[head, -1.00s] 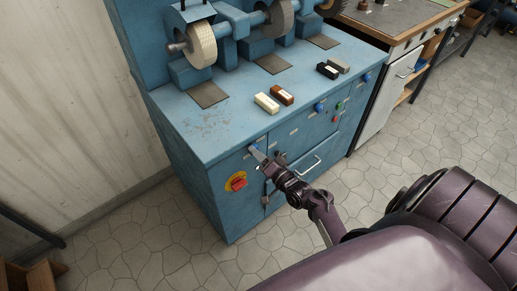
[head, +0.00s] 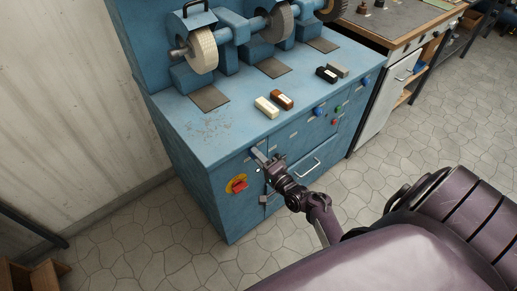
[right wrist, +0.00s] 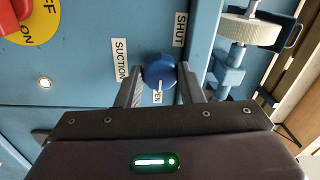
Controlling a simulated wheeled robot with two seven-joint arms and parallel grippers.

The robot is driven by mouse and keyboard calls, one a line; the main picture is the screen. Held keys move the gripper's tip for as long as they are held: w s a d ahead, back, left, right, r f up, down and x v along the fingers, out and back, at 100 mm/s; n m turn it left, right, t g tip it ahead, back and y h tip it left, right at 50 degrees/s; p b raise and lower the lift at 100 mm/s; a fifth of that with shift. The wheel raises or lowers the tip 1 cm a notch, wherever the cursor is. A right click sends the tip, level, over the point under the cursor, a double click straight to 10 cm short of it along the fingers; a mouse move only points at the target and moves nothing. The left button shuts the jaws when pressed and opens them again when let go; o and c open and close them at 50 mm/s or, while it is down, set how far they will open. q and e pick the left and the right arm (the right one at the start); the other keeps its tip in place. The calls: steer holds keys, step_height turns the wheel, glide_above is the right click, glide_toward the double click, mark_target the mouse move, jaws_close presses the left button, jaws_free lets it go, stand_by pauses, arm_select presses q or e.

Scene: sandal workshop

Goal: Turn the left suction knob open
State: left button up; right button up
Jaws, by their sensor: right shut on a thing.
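The left suction knob (right wrist: 159,70) is round and blue. In the right wrist view it sits between the two fingers of my right gripper (right wrist: 160,84), which is shut on it. A SUCTION label (right wrist: 121,59) is left of the knob and a SHUT label (right wrist: 180,29) is above right. Part of another label, ending in "EN", and a pale mark show at the knob's lower edge; I cannot tell the exact pointer angle. In the head view my right gripper (head: 262,157) is at the blue cabinet's upper front, hiding most of the knob. My left gripper is out of view.
The blue cabinet (head: 222,188) carries grinding wheels, wax bars and dark pads on top. A red switch on a yellow plate (head: 238,185) is left of my gripper. A drawer handle (head: 306,170) and another blue knob (head: 318,111) are to its right. Open tiled floor lies in front.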

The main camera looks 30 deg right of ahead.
steer(key=o, duration=1)
steer(key=s, duration=0.7)
steer(key=shift+s+d+f, duration=0.2)
steer(key=shift+s+d, duration=0.05)
steer(key=shift+s, duration=0.15)
